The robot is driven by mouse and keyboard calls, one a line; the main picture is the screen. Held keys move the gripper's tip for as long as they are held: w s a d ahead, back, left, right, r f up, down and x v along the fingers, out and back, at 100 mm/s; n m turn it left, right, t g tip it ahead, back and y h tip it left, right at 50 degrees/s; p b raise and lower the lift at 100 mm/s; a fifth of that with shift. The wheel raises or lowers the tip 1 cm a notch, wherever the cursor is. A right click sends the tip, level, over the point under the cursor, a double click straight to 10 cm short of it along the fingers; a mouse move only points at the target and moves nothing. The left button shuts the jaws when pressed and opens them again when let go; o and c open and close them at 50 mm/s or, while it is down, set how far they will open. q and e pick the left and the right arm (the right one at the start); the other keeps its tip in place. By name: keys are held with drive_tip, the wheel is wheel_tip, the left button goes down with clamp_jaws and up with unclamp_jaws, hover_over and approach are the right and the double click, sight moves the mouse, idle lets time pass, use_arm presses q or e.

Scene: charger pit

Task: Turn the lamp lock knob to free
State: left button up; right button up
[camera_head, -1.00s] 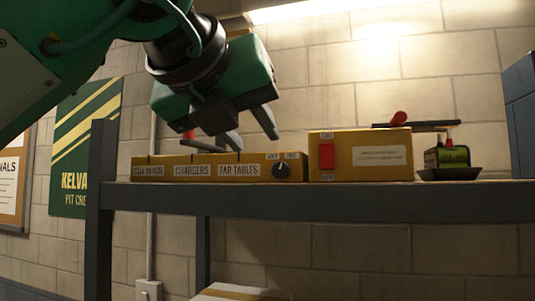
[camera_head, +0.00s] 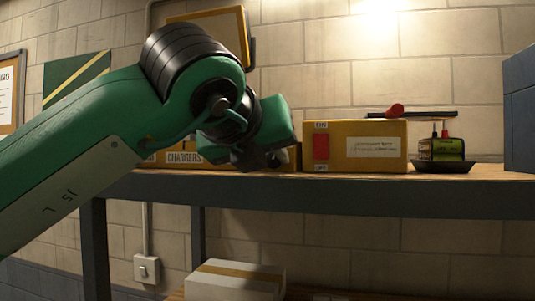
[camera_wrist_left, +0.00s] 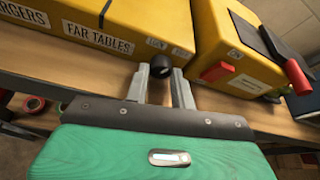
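The lamp lock knob (camera_wrist_left: 160,66) is a small black round knob on the front of a long low yellow box (camera_wrist_left: 125,12), right of its FAR TABLES label. Two small labels sit above it, too blurred to read; its pointer cannot be made out. My left gripper (camera_wrist_left: 161,77) has its two grey fingers apart, one on each side of the knob; whether they touch it I cannot tell. In the head view the left gripper (camera_head: 258,160) hides the knob and much of the low box (camera_head: 190,158). My right gripper is not in view.
A taller yellow box (camera_head: 375,158) with a red switch (camera_head: 321,147) stands close to the right of the gripper. A green device on a dark tray (camera_head: 443,167) is further right. All stand on a shelf (camera_head: 350,192); a white carton (camera_head: 235,282) is below.

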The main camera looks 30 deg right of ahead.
use_arm(q)
drive_tip(key=shift+c, duration=0.9)
drive_tip(key=b, duration=0.2)
drive_tip(key=m+t+b, duration=0.1)
drive_tip(key=shift+f+m+y+b, duration=0.2)
drive_tip(key=shift+m+y+b, duration=0.1)
drive_tip(key=shift+y+b, duration=0.1)
drive_tip(key=shift+s+d+m+b, duration=0.1)
drive_tip(key=shift+s+m+b, duration=0.05)
drive_tip(key=shift+m+b, duration=0.45)
drive_tip(key=shift+r+m+t+y+b, duration=0.15)
drive_tip(key=shift+m+t+y+b, duration=0.25)
drive_tip(key=shift+t+y, duration=0.1)
drive_tip(key=o, duration=0.7)
drive_tip(key=shift+r, duration=0.1)
